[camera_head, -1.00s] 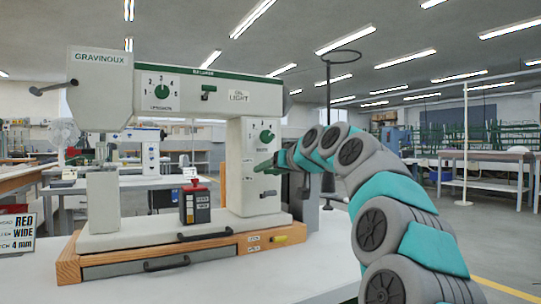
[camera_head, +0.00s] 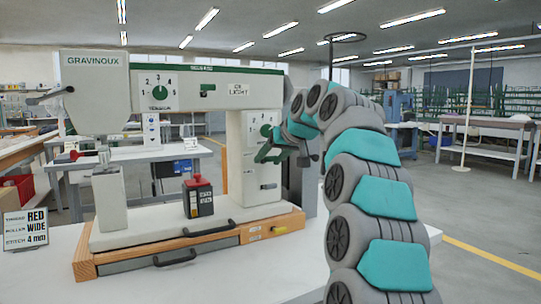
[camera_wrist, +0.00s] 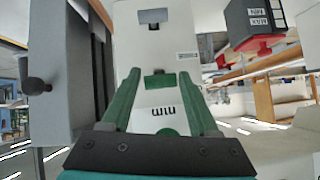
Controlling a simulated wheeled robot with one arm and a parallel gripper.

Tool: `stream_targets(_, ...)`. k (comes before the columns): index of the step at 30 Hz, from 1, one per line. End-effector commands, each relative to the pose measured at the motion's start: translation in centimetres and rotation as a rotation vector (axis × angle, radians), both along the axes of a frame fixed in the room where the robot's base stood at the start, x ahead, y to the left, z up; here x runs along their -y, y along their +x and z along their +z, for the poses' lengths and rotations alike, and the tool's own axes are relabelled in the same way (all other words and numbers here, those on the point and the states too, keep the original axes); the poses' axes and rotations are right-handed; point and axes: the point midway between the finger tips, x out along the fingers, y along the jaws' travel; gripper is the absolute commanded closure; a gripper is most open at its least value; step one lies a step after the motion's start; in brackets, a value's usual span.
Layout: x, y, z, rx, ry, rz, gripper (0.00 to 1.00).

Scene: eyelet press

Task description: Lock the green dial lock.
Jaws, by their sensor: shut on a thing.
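The cream GRAVINOUX press (camera_head: 262,182) carries a green dial (camera_head: 266,130) on the white plate of its right column. My gripper (camera_head: 260,156) is at the column just below this dial, in the head view. In the wrist view, my two green fingers (camera_wrist: 160,76) reach up to a white plate and stand on either side of a small green block, the dial lock (camera_wrist: 160,82). They are shut on it. In the head view the gripper hides the lock. A green rounded part (camera_wrist: 168,132) shows between the finger bases.
A sign (camera_head: 26,228) is at the left. The table (camera_head: 300,265) is clear in front of the press.

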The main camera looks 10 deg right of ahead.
Motion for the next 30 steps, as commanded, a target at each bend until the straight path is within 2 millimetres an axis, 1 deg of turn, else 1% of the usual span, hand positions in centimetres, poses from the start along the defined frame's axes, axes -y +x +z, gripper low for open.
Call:
stream_targets(7,-0.1,0.0,0.2,0.005,0.001,0.002,0.95)
stream_targets(8,-0.1,0.0,0.2,0.004,0.001,0.002,0.36)
stream_targets(14,-0.1,0.0,0.1,0.003,0.001,0.001,0.13)
stream_targets(15,-0.1,0.0,0.1,0.003,0.001,0.001,0.11)
stream_targets(24,0.0,-0.2,0.2,0.003,0.001,0.0,0.11)
stream_targets(28,0.4,-0.8,0.8,0.006,0.001,-0.001,0.11)
stream_targets(30,0.6,-1.5,1.4,0.006,0.001,-0.001,0.11)
